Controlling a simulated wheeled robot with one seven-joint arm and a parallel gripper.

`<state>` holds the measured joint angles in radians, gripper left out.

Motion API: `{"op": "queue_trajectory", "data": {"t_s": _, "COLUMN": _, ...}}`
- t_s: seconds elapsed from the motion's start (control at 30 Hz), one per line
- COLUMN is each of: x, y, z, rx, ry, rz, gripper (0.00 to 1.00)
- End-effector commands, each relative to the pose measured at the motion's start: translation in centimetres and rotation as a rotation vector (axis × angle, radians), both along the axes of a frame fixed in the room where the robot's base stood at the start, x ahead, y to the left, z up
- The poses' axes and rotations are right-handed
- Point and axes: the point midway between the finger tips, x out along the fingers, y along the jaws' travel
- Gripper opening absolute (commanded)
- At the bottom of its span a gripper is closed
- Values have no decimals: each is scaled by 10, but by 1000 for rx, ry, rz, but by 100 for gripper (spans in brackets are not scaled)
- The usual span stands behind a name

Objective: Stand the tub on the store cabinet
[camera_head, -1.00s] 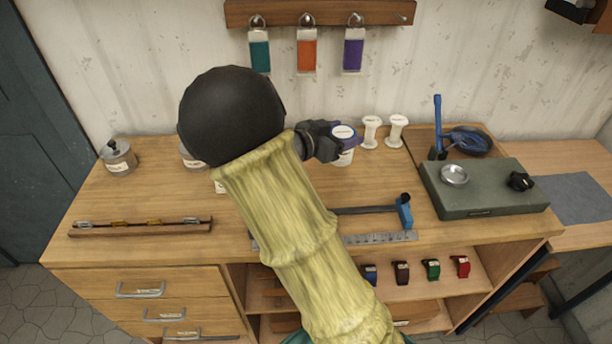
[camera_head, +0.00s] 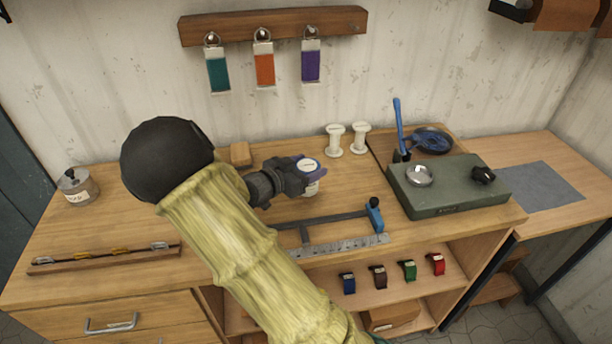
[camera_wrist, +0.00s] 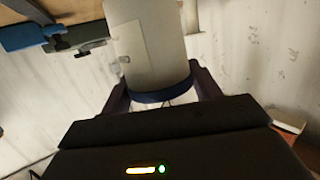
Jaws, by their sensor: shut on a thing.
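I cannot tell how much gap there is under the tub. In the wrist view the tub (camera_wrist: 150,45) sits between the fingers, with its blue band close to the palm. My arm hides part of the bench. I cannot make out for certain which piece is the store cabinet.
Two white spools (camera_head: 335,140) stand behind the tub. A blue-ended clamp tool (camera_head: 375,215) and a steel ruler (camera_head: 340,246) lie in front. A green case (camera_head: 450,190) is to the right, a lidded tin (camera_head: 77,186) far left. Three tags (camera_head: 264,68) hang above.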

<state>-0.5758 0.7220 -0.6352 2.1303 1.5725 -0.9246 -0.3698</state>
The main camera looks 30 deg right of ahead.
Motion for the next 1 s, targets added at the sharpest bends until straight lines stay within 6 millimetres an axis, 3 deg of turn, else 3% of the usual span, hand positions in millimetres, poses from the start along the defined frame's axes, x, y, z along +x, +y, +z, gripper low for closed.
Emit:
{"op": "queue_trajectory", "data": {"t_s": 0.2, "x": 0, "y": 1, "z": -29, "rx": -2, "ry": 3, "rz": 2, "gripper": 28}}
{"op": "queue_trajectory", "data": {"t_s": 0.6, "x": 0, "y": 0, "z": -33, "rx": 0, "ry": 1, "rz": 0, "gripper": 28}}
{"op": "queue_trajectory", "data": {"t_s": 0.63, "x": 0, "y": 1, "z": -32, "rx": 0, "ry": 1, "rz": 1, "gripper": 68}}
{"op": "queue_trajectory", "data": {"t_s": 0.7, "x": 0, "y": 1, "z": -32, "rx": 0, "ry": 1, "rz": 1, "gripper": 82}}
{"op": "queue_trajectory", "data": {"t_s": 1.0, "x": 0, "y": 0, "z": -31, "rx": 1, "ry": 1, "rz": 1, "gripper": 84}}
